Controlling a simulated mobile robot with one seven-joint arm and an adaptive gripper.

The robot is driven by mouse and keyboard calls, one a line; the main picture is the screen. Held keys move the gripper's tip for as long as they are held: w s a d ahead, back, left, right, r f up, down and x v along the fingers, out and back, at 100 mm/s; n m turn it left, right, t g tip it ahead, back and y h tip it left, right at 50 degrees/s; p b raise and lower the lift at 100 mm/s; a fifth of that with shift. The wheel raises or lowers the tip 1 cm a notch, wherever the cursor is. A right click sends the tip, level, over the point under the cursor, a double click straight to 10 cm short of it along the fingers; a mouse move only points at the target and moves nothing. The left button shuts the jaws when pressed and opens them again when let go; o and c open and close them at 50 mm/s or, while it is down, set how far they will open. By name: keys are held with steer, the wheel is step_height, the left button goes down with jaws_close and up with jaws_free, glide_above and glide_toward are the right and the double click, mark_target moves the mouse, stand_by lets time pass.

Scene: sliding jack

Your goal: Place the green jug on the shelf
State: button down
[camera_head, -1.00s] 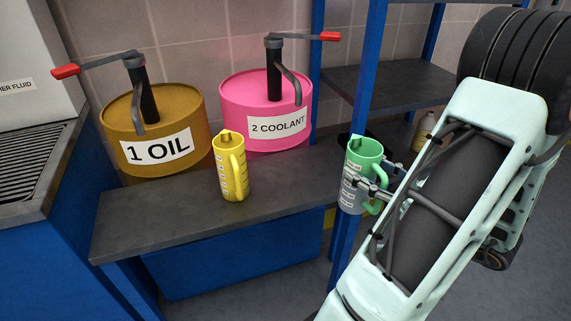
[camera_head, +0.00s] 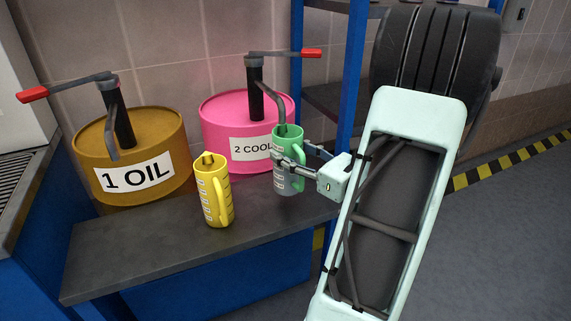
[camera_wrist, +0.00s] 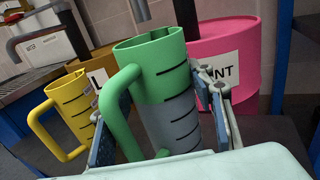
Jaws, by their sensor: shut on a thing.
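The green jug (camera_head: 288,150) is upright in my gripper (camera_head: 284,166), in front of the pink coolant drum (camera_head: 225,115). My gripper is shut on it, with one finger on each side of its body. The jug's open top is near the drum's spout; I cannot tell whether its base touches the shelf (camera_head: 150,247). In the wrist view the jug (camera_wrist: 160,92) fills the middle, its handle toward the camera and its lower body grey with dark marks. A yellow jug (camera_head: 214,190) stands on the shelf to the left.
A brown-yellow oil drum (camera_head: 133,155) stands at the left. Both drums carry pumps with red-tipped levers. A blue post (camera_head: 347,90) rises just behind my gripper, with dark rack shelves (camera_head: 322,100) beside it. The shelf's front left is clear.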

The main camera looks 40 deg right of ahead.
steer(key=shift+w+a+r, duration=0.1)
steer(key=shift+w, duration=0.45)
steer(key=shift+w+f+b, duration=0.2)
steer(key=shift+f+b, duration=0.3)
steer(key=shift+f, duration=0.4)
steer(key=shift+w+f+b, duration=0.2)
steer(key=shift+f+b, duration=0.3)
steer(key=shift+f, duration=0.35)
steer(key=shift+f, duration=0.15)
steer(key=c, duration=0.9)
jaws_free()
steer(key=shift+c, duration=0.2)
